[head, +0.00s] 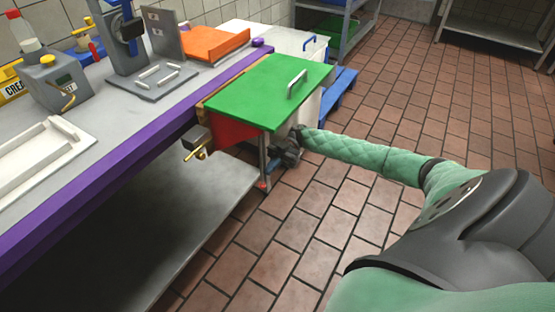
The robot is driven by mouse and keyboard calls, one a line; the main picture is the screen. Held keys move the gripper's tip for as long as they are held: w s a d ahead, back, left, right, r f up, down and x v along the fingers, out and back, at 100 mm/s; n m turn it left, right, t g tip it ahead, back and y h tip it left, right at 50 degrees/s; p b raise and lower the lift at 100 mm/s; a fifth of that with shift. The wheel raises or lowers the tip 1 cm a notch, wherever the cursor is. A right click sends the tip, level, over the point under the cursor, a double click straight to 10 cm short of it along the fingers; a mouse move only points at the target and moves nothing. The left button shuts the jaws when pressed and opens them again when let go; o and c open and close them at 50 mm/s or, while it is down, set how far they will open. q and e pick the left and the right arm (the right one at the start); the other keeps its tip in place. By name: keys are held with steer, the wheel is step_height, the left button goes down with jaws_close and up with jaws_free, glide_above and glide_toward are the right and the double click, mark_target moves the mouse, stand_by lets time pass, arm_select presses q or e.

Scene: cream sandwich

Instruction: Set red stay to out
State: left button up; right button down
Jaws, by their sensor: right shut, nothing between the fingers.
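A red panel (232,132), which looks like the red stay, shows under the near edge of a green board (268,92) with a metal handle. The green board lies level at the end of the purple-edged counter. The board hides the upper part of the red panel, and I cannot tell how far out it stands. My right gripper (276,158) is dark, shut and empty. It is low beside the board's front right corner, close to a thin grey upright with a red foot (262,185). I cannot tell if they touch. My left gripper is not in view.
A brass lever (195,151) juts from a grey block under the counter edge (130,148). A lower steel shelf (190,205) runs beneath. A white bin and a blue pallet (340,92) stand behind the board. The tiled floor (300,225) in front is clear.

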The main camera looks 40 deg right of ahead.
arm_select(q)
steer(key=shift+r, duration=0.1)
arm_select(e)
steer(key=shift+s+a, duration=0.2)
steer(key=shift+a, duration=0.45)
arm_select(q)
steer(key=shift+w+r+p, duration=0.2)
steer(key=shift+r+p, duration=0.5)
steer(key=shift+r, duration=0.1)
arm_select(e)
steer(key=shift+s+a, duration=0.65)
steer(key=shift+a, duration=0.05)
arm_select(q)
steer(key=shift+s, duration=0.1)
